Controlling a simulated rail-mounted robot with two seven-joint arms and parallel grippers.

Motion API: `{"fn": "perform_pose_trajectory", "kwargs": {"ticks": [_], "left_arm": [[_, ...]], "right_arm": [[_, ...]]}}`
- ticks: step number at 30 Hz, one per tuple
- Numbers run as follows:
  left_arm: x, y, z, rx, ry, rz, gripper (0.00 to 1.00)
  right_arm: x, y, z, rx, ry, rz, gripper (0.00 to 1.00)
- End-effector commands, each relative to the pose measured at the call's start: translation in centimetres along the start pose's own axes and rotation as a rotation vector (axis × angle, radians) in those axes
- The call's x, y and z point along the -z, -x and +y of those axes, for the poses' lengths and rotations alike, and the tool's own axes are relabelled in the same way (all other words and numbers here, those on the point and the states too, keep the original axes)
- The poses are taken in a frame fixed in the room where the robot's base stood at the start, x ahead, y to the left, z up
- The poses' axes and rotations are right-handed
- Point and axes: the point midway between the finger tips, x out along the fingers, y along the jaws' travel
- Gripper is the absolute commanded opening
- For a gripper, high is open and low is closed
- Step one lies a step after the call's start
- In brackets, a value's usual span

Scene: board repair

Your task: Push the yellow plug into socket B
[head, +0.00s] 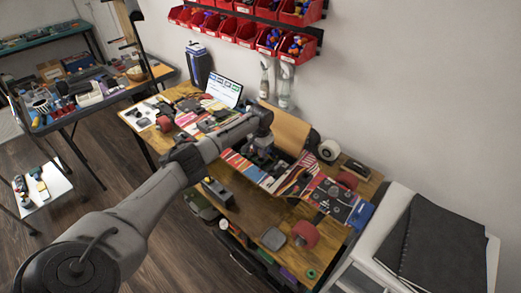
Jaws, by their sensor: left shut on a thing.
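My left arm reaches in from the lower left over the wooden workbench (252,209). Its gripper (262,160) points down at the middle of the bench, over or beside a long, brightly patterned board. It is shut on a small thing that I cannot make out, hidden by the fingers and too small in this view. I cannot pick out the yellow plug or socket B. My right gripper is not in view.
Red bins (243,34) hang on the wall. A tablet (224,91) stands at the back of the bench. A dark block (217,191) sits at the front edge, and a red roller (305,233) lies to the right. A white cabinet (372,262) adjoins on the right.

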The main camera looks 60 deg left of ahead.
Motion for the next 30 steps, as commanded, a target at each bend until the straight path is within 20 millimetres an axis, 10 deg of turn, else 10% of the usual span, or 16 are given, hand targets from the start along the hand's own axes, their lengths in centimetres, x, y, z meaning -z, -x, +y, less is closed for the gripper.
{"fn": "perform_pose_trajectory", "kwargs": {"ticks": [30], "left_arm": [[0.0,-1.2,0.0,0.0,0.0,0.0,0.0]], "right_arm": [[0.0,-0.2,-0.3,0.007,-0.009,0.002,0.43]]}}
